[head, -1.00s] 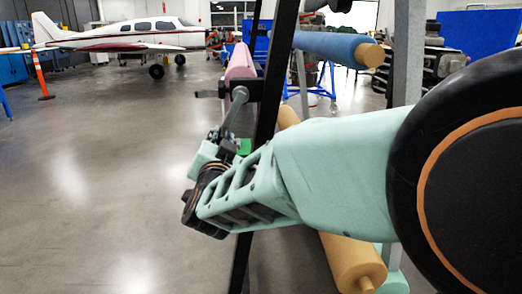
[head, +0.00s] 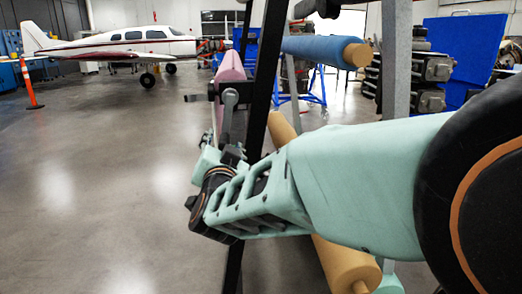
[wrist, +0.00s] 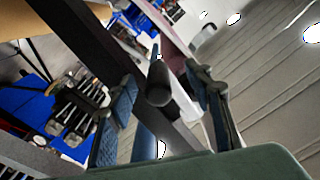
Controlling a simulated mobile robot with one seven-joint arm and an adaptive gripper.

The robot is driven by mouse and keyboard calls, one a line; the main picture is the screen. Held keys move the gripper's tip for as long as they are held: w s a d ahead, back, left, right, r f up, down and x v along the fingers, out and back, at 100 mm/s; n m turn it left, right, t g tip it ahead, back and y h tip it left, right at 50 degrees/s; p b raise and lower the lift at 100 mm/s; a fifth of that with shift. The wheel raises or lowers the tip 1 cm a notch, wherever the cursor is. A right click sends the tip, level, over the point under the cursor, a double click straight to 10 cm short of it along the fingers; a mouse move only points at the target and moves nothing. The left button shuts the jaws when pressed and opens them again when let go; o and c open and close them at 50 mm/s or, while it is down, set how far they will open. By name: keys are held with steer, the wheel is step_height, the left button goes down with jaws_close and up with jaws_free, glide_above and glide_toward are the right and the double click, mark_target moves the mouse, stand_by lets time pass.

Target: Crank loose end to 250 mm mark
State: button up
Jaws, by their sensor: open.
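A grey crank arm (head: 228,118) hangs from its hub beside a pink roll (head: 231,67) on the stand, close to upright and pointing down toward my gripper. My gripper (wrist: 160,76) is open. In the wrist view the dark round crank handle (wrist: 157,88) stands between the two fingers, with visible gaps to each side. In the head view my own gripper body hides most of the fingers and the handle's lower end. The pink roll also shows in the wrist view (wrist: 166,32). I cannot make out a loose end or a 250 mm mark.
A black stand post (head: 260,90) runs just right of the crank. A blue roll (head: 318,48) and a tan roll (head: 345,262) lie across the stand on the right. Open grey floor (head: 90,200) lies left; a small airplane (head: 120,42) stands far back.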

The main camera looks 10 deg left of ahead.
steer(key=v, duration=0.7)
stand_by(0.6)
steer(key=shift+s+r, duration=0.1)
steer(key=shift+a, duration=0.1)
